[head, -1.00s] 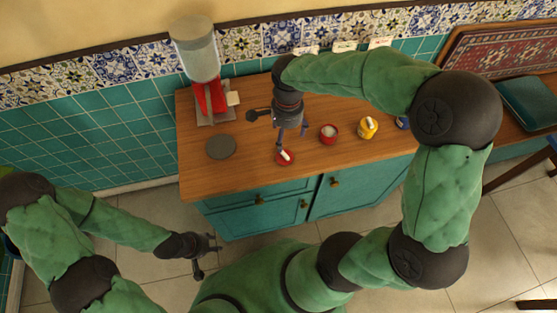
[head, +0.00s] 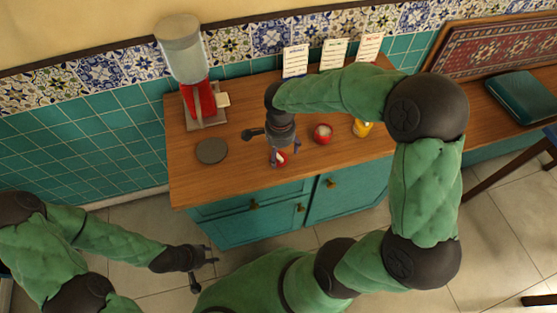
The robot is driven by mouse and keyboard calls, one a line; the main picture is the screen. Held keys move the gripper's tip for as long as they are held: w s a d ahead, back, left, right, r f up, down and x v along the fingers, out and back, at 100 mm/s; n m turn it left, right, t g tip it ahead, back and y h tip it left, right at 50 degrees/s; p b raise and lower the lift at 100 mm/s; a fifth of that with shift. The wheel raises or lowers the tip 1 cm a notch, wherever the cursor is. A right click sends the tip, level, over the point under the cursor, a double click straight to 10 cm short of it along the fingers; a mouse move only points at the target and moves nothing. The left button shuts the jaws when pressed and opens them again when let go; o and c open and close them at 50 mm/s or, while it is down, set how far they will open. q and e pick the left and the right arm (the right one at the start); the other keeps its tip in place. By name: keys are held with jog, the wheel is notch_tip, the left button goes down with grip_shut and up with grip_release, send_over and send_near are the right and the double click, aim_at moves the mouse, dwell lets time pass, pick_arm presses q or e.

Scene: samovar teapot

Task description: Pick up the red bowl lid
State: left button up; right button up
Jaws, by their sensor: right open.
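The red lid (head: 281,160) lies on the wooden counter near its front edge, with a pale piece on top. My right gripper (head: 283,155) is directly above it, pointing down, fingers apart and partly covering it; whether they touch the lid I cannot tell. A red bowl (head: 323,134) with pale contents stands on the counter just right of the gripper. My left gripper (head: 213,254) is over the floor in front of the cabinet, away from the lid, with its fingers apart and nothing between them.
A red dispenser (head: 200,99) with a clear top stands at the counter's back left. A dark round disc (head: 212,150) lies left of the gripper. A yellow container (head: 362,127) stands on the right, partly behind my arm. Cards (head: 333,54) stand along the wall.

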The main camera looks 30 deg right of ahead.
notch_tip(320, 180, down, 2)
jog(key=c, duration=1)
jog(key=shift+r, duration=0.1)
